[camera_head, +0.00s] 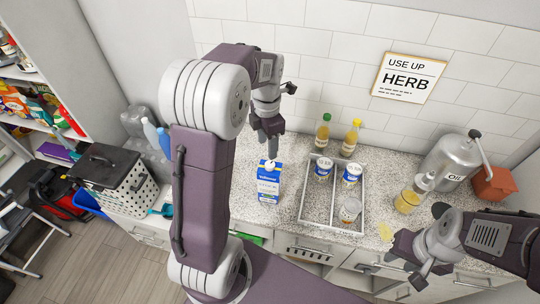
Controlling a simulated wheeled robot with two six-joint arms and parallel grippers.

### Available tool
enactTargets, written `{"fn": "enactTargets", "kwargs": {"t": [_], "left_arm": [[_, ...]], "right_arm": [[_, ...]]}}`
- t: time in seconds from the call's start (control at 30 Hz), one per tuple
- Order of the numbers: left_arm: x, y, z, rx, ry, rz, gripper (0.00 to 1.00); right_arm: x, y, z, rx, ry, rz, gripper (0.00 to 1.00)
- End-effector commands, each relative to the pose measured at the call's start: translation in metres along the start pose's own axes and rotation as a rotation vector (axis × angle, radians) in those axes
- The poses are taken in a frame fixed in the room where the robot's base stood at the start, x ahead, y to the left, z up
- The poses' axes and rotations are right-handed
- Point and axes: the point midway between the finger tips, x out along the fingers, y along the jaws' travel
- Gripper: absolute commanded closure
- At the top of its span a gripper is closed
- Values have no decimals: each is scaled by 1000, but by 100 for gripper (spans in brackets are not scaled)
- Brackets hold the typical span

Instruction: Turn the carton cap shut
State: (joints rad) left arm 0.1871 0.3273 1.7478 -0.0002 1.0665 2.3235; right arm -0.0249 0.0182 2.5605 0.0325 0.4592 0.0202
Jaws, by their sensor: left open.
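My right gripper (408,270) is low at the right, in front of the counter edge and away from the carton. Its jaw opening is unclear.
A metal oil can (452,160), a jar (408,200) and a red-brown box (492,184) stand at right. A dotted basket (118,185) stands at left.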

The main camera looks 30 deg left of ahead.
Motion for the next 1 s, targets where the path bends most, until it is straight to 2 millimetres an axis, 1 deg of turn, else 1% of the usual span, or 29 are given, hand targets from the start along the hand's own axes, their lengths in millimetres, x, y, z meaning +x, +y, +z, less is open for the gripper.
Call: {"fn": "enactTargets", "kwargs": {"t": [0.07,0.17,0.27,0.43,0.5,0.6,0.7,0.9,0.93,0.97,1.0], "left_arm": [[1,0,0,0,0,-1,48],[8,0,0,0,2,-3,48],[26,-1,-1,0,4,-5,48],[61,-1,-1,0,5,-6,48],[73,-1,-1,0,4,-4,48],[85,-1,-1,0,3,-3,48],[90,-1,0,0,1,-1,48],[92,0,0,0,0,0,48],[92,0,0,0,0,0,50],[92,0,0,0,0,0,59],[91,0,0,0,0,0,70]], "right_arm": [[0,0,0,0,0,0,64],[-1,0,0,0,0,0,64],[-5,0,-1,0,0,0,64],[-13,0,-2,0,0,0,64],[-15,0,-2,0,0,0,64],[-17,0,-2,0,0,0,64],[-17,0,-2,0,0,0,64],[-17,0,-2,0,0,0,64],[-17,0,-2,0,0,0,64],[-17,0,-2,0,0,0,64],[-17,0,-2,0,0,0,64]]}}
